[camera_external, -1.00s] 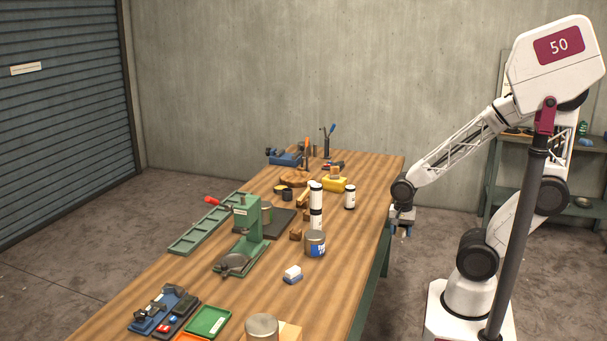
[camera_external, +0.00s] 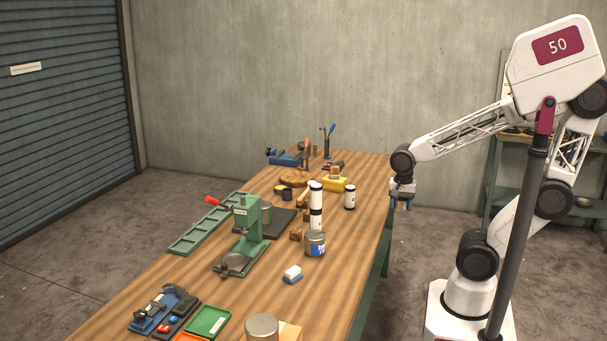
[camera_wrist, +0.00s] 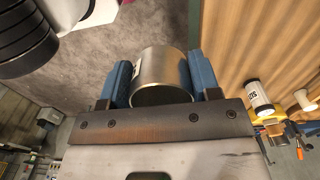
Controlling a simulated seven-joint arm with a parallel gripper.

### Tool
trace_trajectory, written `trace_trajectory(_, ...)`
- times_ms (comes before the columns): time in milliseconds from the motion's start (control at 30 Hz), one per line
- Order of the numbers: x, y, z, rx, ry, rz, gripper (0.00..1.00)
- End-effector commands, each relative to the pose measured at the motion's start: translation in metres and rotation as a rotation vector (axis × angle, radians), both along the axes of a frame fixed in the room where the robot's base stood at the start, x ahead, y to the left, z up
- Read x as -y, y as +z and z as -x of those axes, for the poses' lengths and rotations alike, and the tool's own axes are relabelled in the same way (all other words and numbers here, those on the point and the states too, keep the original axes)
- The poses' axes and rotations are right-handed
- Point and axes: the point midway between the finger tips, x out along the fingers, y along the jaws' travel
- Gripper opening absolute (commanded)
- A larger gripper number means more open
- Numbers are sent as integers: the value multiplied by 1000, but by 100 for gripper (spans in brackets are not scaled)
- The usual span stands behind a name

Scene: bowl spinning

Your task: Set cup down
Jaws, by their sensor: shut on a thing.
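A metal cup (camera_wrist: 163,77) is held between the two blue fingers of my gripper (camera_wrist: 159,66) in the wrist view. The fingers press on it from both sides, and its round opening faces the camera. In the external view my gripper (camera_external: 403,204) hangs beside the right long edge of the wooden table (camera_external: 350,262), past the tabletop and over the floor side. The cup is too small to make out clearly there.
A white bottle (camera_external: 350,197) stands near the table's right edge, with a labelled tin (camera_external: 315,243) nearer the camera. A green press (camera_external: 246,230) stands left of it. A yellow box (camera_external: 334,184) lies further back. The right strip of the tabletop is clear.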

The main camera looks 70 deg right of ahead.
Motion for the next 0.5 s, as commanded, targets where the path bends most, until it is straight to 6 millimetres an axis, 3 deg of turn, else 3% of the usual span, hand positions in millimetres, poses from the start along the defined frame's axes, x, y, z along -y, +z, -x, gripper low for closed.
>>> trace_trajectory(333, 7, 17, -36, 2, 12, 0, 30)
trace_trajectory(500, 13, 29, -67, 3, 23, -1, 30)
